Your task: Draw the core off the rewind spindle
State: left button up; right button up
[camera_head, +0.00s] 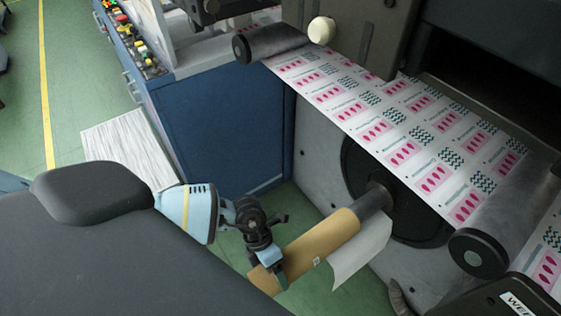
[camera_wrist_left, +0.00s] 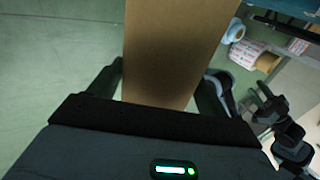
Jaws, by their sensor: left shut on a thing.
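The core (camera_head: 325,236) is a brown cardboard tube. Its far end meets the grey rewind spindle (camera_head: 376,197), which sticks out from a dark round disc on the machine. How much of the spindle is inside the core is hidden. My left gripper (camera_head: 268,272) is shut on the core near its free end, with fingers on either side of it. In the left wrist view the core (camera_wrist_left: 178,50) rises brown between the two dark fingers.
A white sheet (camera_head: 362,254) hangs beside the core. The printed web (camera_head: 400,135) runs above the spindle to a roller (camera_head: 505,215). A blue cabinet (camera_head: 220,135) stands behind my left arm. Green floor lies below. Dark jointed parts (camera_wrist_left: 290,143) at the wrist view's right are unclear.

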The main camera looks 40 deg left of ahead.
aim_at(259, 271)
pick_arm(q)
jog(key=s, duration=0.1)
jog(key=s+a+p, duration=0.1)
jog(key=s, duration=0.1)
jog(key=shift+s+a+p, duration=0.2)
jog(key=shift+s+p, duration=0.15)
jog(key=shift+s, duration=0.2)
jog(key=shift+s+a+p, duration=0.15)
jog(key=shift+s+p, duration=0.2)
jog(key=shift+s, duration=0.15)
jog(key=s+a+p, duration=0.3)
jog(key=s, duration=0.6)
jog(key=shift+a+p, duration=0.2)
jog(key=shift+p, duration=0.2)
jog(key=shift+w+d, duration=0.1)
